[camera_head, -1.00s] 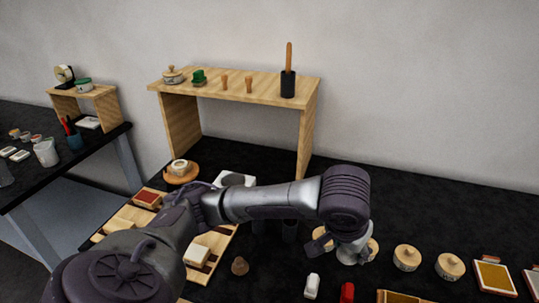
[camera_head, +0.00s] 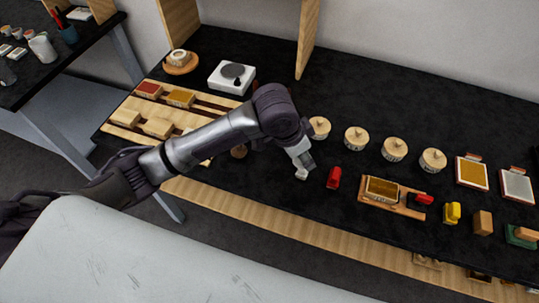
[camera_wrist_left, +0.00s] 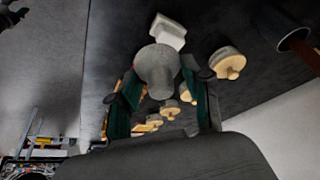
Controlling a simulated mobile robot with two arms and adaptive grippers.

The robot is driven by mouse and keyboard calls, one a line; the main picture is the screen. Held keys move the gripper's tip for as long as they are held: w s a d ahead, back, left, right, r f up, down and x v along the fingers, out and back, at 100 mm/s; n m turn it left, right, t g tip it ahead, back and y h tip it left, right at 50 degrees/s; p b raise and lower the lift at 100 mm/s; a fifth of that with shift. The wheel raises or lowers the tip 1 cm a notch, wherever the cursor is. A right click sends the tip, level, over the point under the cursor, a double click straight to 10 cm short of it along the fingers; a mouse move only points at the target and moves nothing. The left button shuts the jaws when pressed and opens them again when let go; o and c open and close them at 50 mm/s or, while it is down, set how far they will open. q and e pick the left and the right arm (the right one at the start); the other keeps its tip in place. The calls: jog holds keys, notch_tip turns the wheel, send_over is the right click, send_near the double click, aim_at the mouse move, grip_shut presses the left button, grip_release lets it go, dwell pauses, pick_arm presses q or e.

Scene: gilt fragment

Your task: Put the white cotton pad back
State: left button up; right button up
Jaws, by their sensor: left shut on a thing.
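My left gripper (camera_head: 299,154) is over the table, just in front of the leftmost lidded pot. In the left wrist view, its green-padded fingers (camera_wrist_left: 160,98) are shut on a pale grey, rounded thing (camera_wrist_left: 157,68), which I take to be the cotton pad. In the head view the pad is hard to tell from the gripper. A small white block (camera_head: 301,174) stands on the table right below the gripper, and in the left wrist view the white block (camera_wrist_left: 168,31) shows just beyond the pad. I cannot tell whether they touch. My right gripper is not in view.
A red block (camera_head: 334,178) stands close to the right. Several lidded pots (camera_head: 394,149) form a row behind. A wooden tray (camera_head: 375,203) lies further right. A slatted wooden rack (camera_head: 190,112) and a white device (camera_head: 222,84) are left. Black tabletop behind the pots is clear.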

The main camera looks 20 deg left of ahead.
pick_arm(q)
jog(key=p, duration=0.2)
send_over(275, 161)
jog(key=s+a, duration=0.1)
notch_tip(275, 161, down, 6)
jog(key=shift+r, duration=0.1)
jog(key=shift+a, duration=0.15)
notch_tip(275, 161, down, 4)
jog(key=shift+r+p, duration=0.2)
jog(key=shift+p, duration=0.4)
jog(key=shift+f, duration=0.3)
jog(key=shift+f, duration=0.15)
jog(key=o, duration=1)
jog(key=b+v, duration=0.1)
jog(key=v, duration=1.1)
